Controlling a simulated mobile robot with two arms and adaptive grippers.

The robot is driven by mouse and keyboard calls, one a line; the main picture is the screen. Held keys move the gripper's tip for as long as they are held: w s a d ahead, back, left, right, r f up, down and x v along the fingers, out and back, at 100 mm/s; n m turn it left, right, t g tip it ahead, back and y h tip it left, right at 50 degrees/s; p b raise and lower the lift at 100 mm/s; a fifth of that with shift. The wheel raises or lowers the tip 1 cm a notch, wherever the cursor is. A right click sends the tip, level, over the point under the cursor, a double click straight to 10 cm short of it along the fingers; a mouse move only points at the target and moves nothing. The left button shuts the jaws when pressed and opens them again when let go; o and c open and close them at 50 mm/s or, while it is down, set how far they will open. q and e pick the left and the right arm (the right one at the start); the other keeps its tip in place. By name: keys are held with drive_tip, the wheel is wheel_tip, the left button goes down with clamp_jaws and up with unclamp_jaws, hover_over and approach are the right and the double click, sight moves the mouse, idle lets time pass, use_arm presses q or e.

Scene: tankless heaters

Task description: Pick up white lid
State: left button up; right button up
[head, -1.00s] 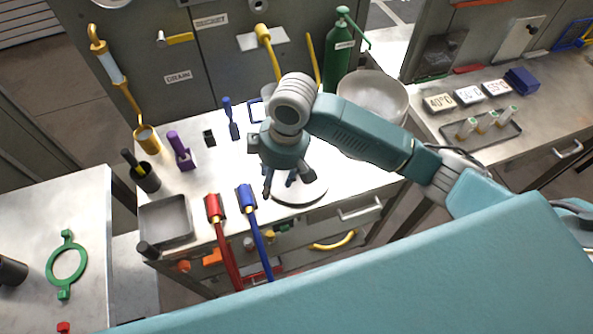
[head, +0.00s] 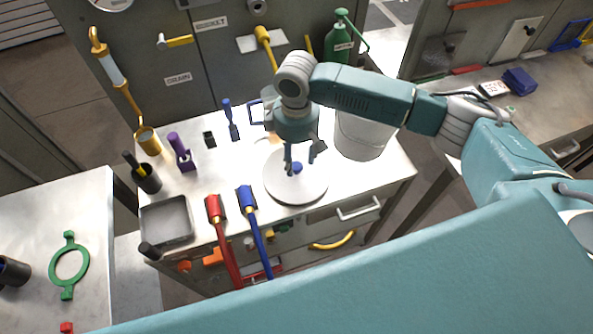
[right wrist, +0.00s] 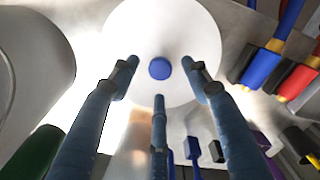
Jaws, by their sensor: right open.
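The white lid (head: 283,186) is a round disc with a small blue knob (head: 296,168), lying on the metal worktop. My right gripper (head: 300,160) is open above the lid. I cannot tell how much height is left between fingertips and lid. My left gripper is not in view.
A white pot (head: 362,137) stands right of the lid. A grey tray (head: 166,221), a purple tool (head: 181,152) and a dark cup (head: 147,180) stand farther left. A green bottle (head: 338,43) stands behind.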

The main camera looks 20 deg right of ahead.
sight(297, 165)
drive_tip(key=shift+f, duration=1.9)
clamp_jaws()
drive_tip(key=shift+r, duration=0.15)
